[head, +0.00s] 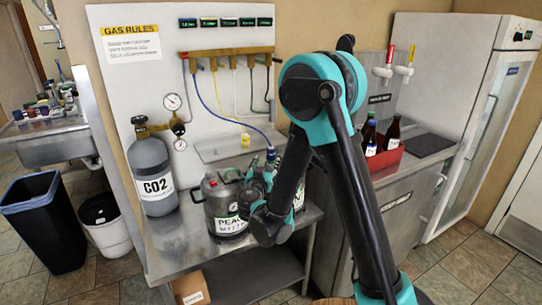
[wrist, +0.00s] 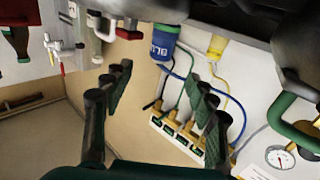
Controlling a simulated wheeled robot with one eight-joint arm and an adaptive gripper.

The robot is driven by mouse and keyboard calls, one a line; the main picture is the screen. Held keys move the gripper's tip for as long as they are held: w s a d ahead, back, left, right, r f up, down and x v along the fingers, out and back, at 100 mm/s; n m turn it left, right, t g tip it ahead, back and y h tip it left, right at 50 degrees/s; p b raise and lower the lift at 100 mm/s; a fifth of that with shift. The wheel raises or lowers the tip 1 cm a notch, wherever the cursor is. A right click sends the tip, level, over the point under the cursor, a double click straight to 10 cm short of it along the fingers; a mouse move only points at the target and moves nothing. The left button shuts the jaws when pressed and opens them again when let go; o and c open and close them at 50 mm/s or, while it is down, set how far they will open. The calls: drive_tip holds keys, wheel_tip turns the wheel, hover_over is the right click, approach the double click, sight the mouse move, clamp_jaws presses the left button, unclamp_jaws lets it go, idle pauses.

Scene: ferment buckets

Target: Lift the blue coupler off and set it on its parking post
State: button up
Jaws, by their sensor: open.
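The blue coupler (head: 270,154) is near the top of the kegs beside my arm, with a blue hose running up to the rail. In the wrist view the blue coupler (wrist: 163,40) is a blue body with a white lettered label, beyond the fingertips and apart from them. My gripper (wrist: 163,88) is open and empty, its two dark fingers spread. In the head view my gripper (head: 257,187) is low beside the PEACH keg (head: 226,205) and partly hidden by my arm. What the coupler sits on is hidden. I cannot make out its parking post.
A yellow coupler (head: 245,138) is by the wall panel. A grey CO2 cylinder (head: 154,175) stands left on the steel bench (head: 178,240). Another keg (head: 296,160) is mostly behind my arm. A red crate (head: 384,162) of bottles is on the right. Hoses hang from the manifold rail (head: 228,52).

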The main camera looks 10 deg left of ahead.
drive_tip(key=w, duration=1)
drive_tip(key=shift+w+d+f, duration=0.1)
drive_tip(key=shift+w+d, duration=0.1)
drive_tip(key=shift+d, duration=0.1)
clamp_jaws()
